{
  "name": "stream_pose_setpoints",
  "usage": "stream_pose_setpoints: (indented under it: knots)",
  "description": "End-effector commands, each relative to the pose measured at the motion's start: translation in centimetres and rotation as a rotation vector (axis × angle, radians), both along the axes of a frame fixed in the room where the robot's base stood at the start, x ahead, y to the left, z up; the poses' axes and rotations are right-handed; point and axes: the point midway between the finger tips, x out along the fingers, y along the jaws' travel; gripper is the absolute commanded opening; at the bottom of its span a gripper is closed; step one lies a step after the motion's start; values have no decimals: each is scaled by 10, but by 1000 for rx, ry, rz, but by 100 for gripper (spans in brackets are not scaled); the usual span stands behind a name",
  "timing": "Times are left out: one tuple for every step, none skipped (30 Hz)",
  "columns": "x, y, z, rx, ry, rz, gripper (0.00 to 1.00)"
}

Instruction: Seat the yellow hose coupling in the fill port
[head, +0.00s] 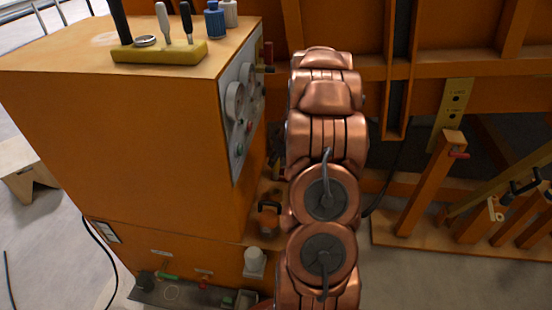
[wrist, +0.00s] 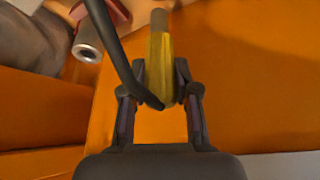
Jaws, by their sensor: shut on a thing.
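In the wrist view, my gripper (wrist: 160,84) is shut on the yellow hose coupling (wrist: 160,58), one finger on each side of it. The coupling points toward the top of the picture and has a grey tip. A black hose crosses the left finger and the coupling's lower end. A metal pipe end (wrist: 88,50) with a dark opening and a red part behind it lies left of the coupling, apart from it; I cannot tell whether this is the fill port. In the head view, my arm hides the gripper and coupling.
An orange cabinet (head: 120,125) with a gauge panel (head: 238,110) stands left of my arm. A yellow tool holder (head: 160,52) sits on its top. A white-capped fitting (head: 254,262) is at its low front. An orange post (head: 430,185) stands on the right.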

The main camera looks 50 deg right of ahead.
Motion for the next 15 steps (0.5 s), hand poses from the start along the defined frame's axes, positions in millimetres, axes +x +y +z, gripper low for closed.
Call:
stream_pose_setpoints:
  knots:
    - [0,0,0,0,0,0,0]
    - [0,0,0,0,0,1,0]
    - [0,0,0,0,0,1,0]
    - [0,0,0,0,0,1,0]
    - [1,0,0,0,-1,1,0]
    - [1,0,-1,0,-1,1,0]
    - [1,0,-1,0,-1,1,0]
    - [0,0,-1,0,-2,1,0]
    - [0,0,-2,0,-2,1,0]
    - [0,0,-2,0,-2,1,0]
    - [0,0,-3,0,-2,1,0]
    - [0,0,-3,0,-3,1,0]
    - [0,0,-5,1,-2,1,0]
    - [0,0,-8,1,-2,1,0]
    - [-1,0,-12,2,-1,2,0]
